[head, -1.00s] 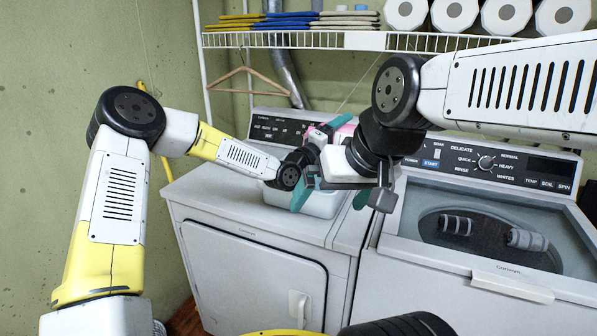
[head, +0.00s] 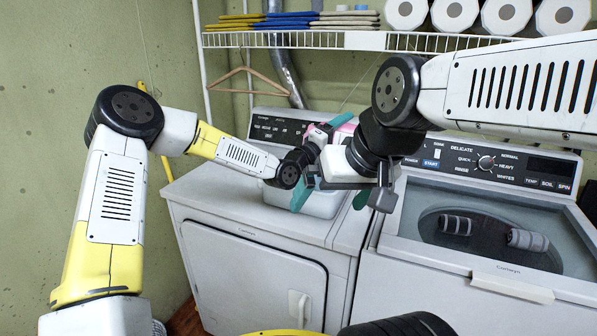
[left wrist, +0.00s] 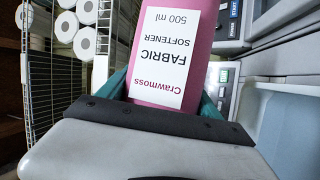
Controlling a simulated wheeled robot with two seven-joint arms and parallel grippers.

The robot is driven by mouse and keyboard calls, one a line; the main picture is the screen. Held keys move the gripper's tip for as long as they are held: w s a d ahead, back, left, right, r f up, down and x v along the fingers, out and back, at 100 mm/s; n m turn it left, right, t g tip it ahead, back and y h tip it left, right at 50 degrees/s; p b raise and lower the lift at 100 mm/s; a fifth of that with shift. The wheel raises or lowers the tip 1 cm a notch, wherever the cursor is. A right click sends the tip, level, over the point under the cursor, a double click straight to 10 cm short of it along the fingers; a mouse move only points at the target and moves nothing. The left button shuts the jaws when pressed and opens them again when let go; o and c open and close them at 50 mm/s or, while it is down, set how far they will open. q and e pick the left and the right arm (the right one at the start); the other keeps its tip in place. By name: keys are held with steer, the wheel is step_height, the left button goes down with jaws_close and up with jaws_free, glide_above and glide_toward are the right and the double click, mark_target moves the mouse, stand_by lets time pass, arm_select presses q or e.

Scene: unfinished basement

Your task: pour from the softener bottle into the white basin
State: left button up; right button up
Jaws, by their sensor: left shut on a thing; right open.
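The pink softener bottle (head: 346,127) is mostly hidden in the head view behind my grippers. In the left wrist view the bottle (left wrist: 203,30) shows its white "Fabric Softener" label between the teal fingers. My left gripper (head: 318,143) is shut on the bottle and holds it above the white basin (head: 322,207). The basin sits on top of the left machine, its upper part covered by my grippers. My right gripper (head: 364,190) is open beside the basin, in front of the bottle. The bottle's mouth and any liquid are hidden.
The basin's machine (head: 250,265) is a closed white front-door appliance. To its right stands an open-topped washer (head: 470,295) with a glass-like lid area. A wire shelf (head: 330,41) with rolls and folded cloths runs above. A hanger (head: 250,80) hangs from it.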

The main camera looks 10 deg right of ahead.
arm_select(q)
step_height(320, 180, up, 3)
steer(key=m+g+y, duration=0.1)
steer(key=m, duration=0.1)
steer(key=shift+m, duration=0.4)
steer(key=m, duration=0.1)
steer(key=r+m+g+y, duration=0.1)
steer(key=a+r+m, duration=0.1)
steer(key=shift+w+r, duration=0.2)
steer(key=shift+w, duration=0.05)
steer(key=a+m+y, duration=0.1)
steer(key=w+r+m+y, duration=0.1)
steer(key=shift+a+r+m, duration=0.2)
steer(key=shift+a+m, duration=0.2)
steer(key=shift+w+a+r+m+g+y, duration=0.15)
steer(key=shift+a+m+g+y, duration=0.15)
steer(key=shift+m+y, duration=0.2)
steer(key=shift+w+a+m+y, duration=0.35)
steer(key=shift+a+m+y, duration=0.15)
steer(key=shift+a+m, duration=0.15)
steer(key=shift+w+a+m+y, duration=0.35)
steer(key=shift+a+m+y, duration=0.15)
steer(key=shift+a+m, duration=0.1)
steer(key=shift+r, duration=1.45)
